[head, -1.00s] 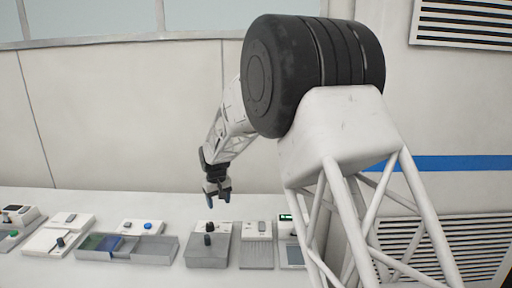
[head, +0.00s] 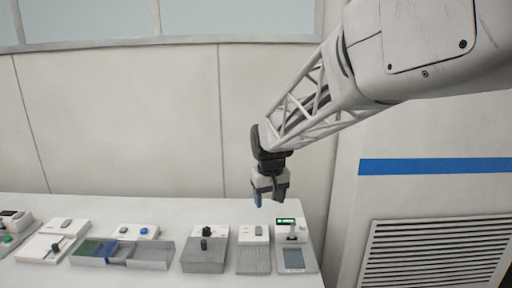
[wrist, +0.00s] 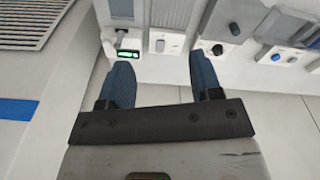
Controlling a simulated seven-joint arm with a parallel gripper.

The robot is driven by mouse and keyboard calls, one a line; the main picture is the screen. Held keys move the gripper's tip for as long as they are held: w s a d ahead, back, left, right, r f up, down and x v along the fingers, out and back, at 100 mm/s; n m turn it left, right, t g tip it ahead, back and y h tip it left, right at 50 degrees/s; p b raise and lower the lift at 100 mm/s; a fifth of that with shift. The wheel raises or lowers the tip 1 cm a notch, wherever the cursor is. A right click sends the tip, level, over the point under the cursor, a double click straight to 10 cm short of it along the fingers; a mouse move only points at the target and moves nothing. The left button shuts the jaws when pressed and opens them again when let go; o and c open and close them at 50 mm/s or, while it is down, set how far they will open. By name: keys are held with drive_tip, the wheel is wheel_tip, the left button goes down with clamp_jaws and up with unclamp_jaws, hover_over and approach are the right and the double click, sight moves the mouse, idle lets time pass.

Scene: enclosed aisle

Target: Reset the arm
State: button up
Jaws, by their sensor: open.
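My gripper (head: 270,198) hangs above the right part of the white bench, fingers pointing down, in the head view. In the wrist view my gripper (wrist: 158,80) shows two blue fingers spread apart with nothing between them. It is clear of the devices below it. My arm reaches in from the upper right of the head view. The device with the green-lit display (head: 287,222) stands just below and to the right of my gripper; it also shows in the wrist view (wrist: 128,53), beside the left finger.
The white bench (head: 170,208) carries a row of devices: a grey box with a black knob (head: 204,258), a ribbed grey unit (head: 253,262), a tray with compartments (head: 120,252) and a blue button (head: 144,231). A wall stands behind. A vent grille (head: 440,255) is at the right.

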drive_tip(key=s+d+m, duration=0.1)
drive_tip(key=s+d, duration=0.4)
drive_tip(key=s, duration=0.6)
drive_tip(key=s+d+m+t, duration=0.1)
drive_tip(key=s+d, duration=0.3)
drive_tip(key=s, duration=0.7)
drive_tip(key=s+d+m, duration=0.1)
drive_tip(key=s+d, duration=0.4)
drive_tip(key=s, duration=0.6)
drive_tip(key=shift+s+d+f+m, duration=0.2)
drive_tip(key=shift+d+f+m, duration=0.05)
drive_tip(key=shift+d+m, duration=0.15)
